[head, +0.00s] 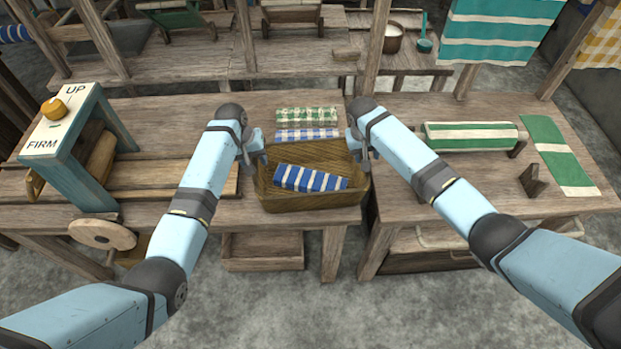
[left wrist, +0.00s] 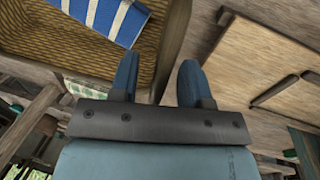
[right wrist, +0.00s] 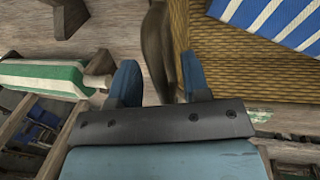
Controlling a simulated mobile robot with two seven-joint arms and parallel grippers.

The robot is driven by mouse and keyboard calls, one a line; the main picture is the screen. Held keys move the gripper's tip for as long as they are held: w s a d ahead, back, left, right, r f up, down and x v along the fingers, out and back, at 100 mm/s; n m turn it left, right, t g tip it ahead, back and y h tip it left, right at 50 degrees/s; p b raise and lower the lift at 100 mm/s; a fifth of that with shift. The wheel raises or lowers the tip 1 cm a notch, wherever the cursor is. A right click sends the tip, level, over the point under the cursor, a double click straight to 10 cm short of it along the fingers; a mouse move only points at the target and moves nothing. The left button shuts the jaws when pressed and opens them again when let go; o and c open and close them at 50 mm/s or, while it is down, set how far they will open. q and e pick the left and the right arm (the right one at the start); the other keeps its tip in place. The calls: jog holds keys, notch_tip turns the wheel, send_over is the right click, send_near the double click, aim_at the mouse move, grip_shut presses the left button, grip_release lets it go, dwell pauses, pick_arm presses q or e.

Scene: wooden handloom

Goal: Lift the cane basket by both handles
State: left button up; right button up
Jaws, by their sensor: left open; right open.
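The cane basket (head: 312,203) sits on the wooden table between my two arms, with a blue and white striped cloth (head: 309,179) inside it. My left gripper (head: 257,146) is at the basket's left end. In the left wrist view the open fingers (left wrist: 157,82) point at the basket's end wall (left wrist: 165,45), which lies between or just beyond them. My right gripper (head: 356,143) is at the right end. In the right wrist view its open fingers (right wrist: 160,82) stand on either side of a dark curved handle (right wrist: 158,50). I cannot tell whether the fingers touch the handles.
Folded green and blue checked cloths (head: 306,115) lie behind the basket. A blue-green stand with an orange knob (head: 55,108) is at the left. A green striped cloth roll (head: 470,135) and a flat green cloth (head: 556,155) lie on the right table. Loom posts stand behind.

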pick_arm(q)
grip_shut()
pick_arm(e)
grip_shut()
pick_arm(q)
jog(key=shift+r, duration=0.2)
pick_arm(e)
jog(key=shift+r, duration=0.15)
